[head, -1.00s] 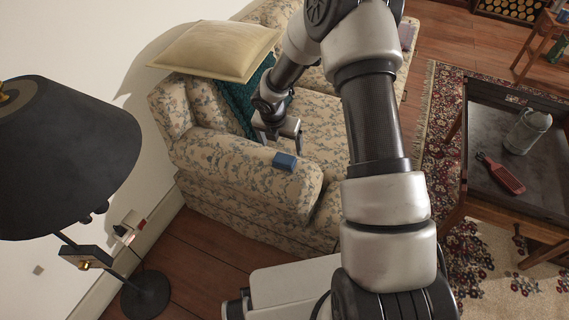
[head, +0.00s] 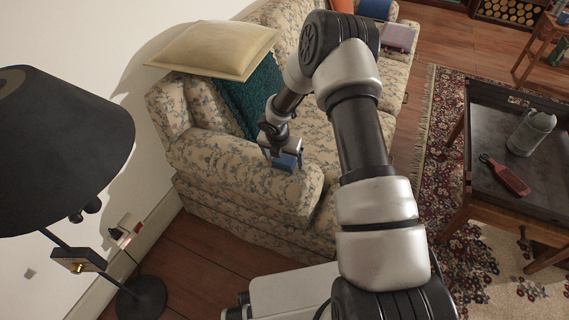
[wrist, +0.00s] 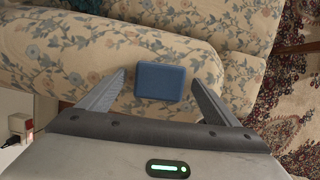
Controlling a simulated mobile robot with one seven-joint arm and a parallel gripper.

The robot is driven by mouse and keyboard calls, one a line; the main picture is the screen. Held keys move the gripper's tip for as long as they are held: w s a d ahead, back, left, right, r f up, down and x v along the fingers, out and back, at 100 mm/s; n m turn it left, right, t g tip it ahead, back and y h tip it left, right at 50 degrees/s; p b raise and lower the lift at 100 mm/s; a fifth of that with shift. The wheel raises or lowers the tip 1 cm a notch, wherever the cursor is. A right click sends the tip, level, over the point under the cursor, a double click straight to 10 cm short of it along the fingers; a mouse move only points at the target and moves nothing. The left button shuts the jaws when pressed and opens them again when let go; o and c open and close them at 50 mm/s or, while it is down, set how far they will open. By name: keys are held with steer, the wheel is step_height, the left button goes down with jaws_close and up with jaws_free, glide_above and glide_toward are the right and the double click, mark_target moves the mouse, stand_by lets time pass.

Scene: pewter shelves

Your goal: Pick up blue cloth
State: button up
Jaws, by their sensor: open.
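The blue cloth (head: 286,162) is a small folded block lying on the near arm of the floral sofa. It shows whole in the wrist view (wrist: 160,81). My gripper (head: 284,165) is over the sofa arm at the cloth, and partly covers it in the head view. In the wrist view my gripper (wrist: 160,88) is open, with one finger to the left of the cloth and one to the right. A gap shows on each side, and the fingers do not appear to touch it. I cannot tell the height of the fingertips above the sofa arm.
The floral sofa (head: 235,195) carries a beige cushion (head: 215,50) and a teal cushion (head: 252,95). A black lamp (head: 60,150) stands at the left. A dark table (head: 500,185) with a bottle (head: 531,132) and a red object (head: 507,178) is at the right.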

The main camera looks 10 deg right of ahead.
mark_target(284, 160)
steer(key=shift+c, duration=0.2)
steer(key=c, duration=1.1)
steer(key=shift+r, duration=0.15)
step_height(284, 160, up, 10)
steer(key=p, duration=0.3)
